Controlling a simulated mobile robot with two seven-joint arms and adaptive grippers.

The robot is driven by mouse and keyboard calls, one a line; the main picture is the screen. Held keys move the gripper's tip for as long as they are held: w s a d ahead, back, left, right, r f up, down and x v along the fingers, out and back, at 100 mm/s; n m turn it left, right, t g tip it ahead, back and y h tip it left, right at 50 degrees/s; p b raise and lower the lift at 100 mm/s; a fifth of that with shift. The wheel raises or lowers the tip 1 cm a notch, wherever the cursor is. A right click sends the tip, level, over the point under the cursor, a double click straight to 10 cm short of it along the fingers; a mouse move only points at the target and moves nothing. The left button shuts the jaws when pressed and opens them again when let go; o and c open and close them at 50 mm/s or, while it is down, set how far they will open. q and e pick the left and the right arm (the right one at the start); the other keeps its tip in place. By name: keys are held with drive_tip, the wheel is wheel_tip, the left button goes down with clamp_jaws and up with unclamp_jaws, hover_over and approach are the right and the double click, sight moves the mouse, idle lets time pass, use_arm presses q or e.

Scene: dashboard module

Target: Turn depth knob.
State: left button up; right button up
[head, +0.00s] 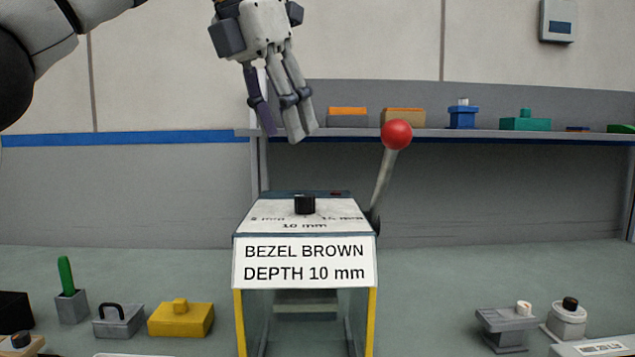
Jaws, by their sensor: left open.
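The black depth knob (305,204) stands on the sloped white top of the dashboard module (241,300). A printed "10 mm" mark sits in front of the knob; marks to its left and right are hard to read. The front sign (305,263) reads "BEZEL BROWN DEPTH 10 mm". My left gripper (284,130) is open and empty, fingers pointing down. In the picture it is above and slightly left of the knob, clearly apart from it. My right gripper is not in view.
A lever with a red ball (396,134) rises at the module's right side. A shelf (350,132) behind holds several coloured blocks. A yellow block (181,319), a grey handled box (119,321) and a green-handled tool (66,275) stand at left; grey fixtures (507,322) stand at right.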

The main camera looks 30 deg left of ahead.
sight(305, 195)
use_arm(q)
drive_tip(key=x, duration=1)
drive_tip(key=shift+a+f, duration=0.1)
drive_tip(key=shift+f, duration=0.2)
clamp_jaws()
